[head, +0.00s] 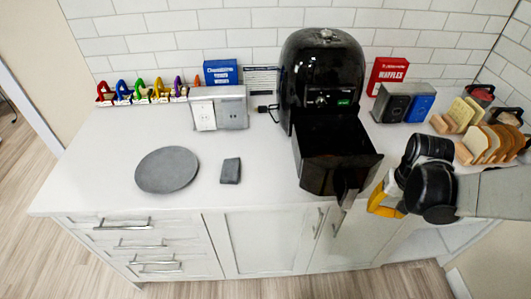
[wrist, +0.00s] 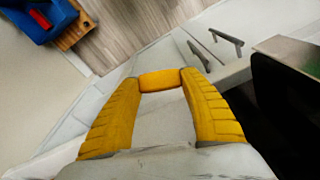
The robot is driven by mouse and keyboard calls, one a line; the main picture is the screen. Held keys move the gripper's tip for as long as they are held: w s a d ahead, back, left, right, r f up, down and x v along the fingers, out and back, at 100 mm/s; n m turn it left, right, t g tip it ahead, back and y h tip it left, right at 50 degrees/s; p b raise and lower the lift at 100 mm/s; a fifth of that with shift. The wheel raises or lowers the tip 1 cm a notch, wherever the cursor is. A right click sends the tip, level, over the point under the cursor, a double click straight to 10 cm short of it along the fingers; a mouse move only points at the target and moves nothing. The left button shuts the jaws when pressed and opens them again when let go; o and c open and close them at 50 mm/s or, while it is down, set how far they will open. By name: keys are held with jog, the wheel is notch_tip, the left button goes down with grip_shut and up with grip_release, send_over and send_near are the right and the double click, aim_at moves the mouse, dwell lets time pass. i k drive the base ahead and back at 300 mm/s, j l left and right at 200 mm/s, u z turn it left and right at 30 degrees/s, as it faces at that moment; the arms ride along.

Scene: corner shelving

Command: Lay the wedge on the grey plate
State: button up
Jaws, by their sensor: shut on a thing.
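The wedge (wrist: 160,80) is a small yellow-orange piece gripped crosswise between the yellow fingertips of my gripper (wrist: 159,84) in the wrist view. In the head view my gripper (head: 384,200) is at the right, above the counter's front edge and right of the open fryer drawer. I cannot make out the wedge apart from the yellow fingers there. The grey plate (head: 167,170) is round, flat and empty, on the left part of the counter, well left of my gripper.
A black air fryer (head: 322,75) stands at the back with its drawer (head: 338,165) pulled out, between my gripper and the plate. A small dark grey block (head: 231,171) lies right of the plate. Toast racks (head: 492,145) stand at the right. Counter in front of the plate is clear.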

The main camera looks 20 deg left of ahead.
aim_at(167, 170)
jog(key=j+z, duration=0.15)
jog(key=z, duration=0.3)
jog(key=k+j+z, duration=0.1)
jog(key=z, duration=0.3)
jog(key=k+z, duration=0.1)
jog(key=z, duration=0.35)
jog(key=k+j, duration=0.15)
jog(key=k, duration=0.2)
jog(key=u, duration=0.45)
jog(key=k+u, duration=0.15)
jog(key=u, duration=0.25)
jog(key=j+u, duration=0.1)
jog(key=u, duration=0.35)
jog(key=k+j+u, duration=0.1)
jog(key=u, duration=0.3)
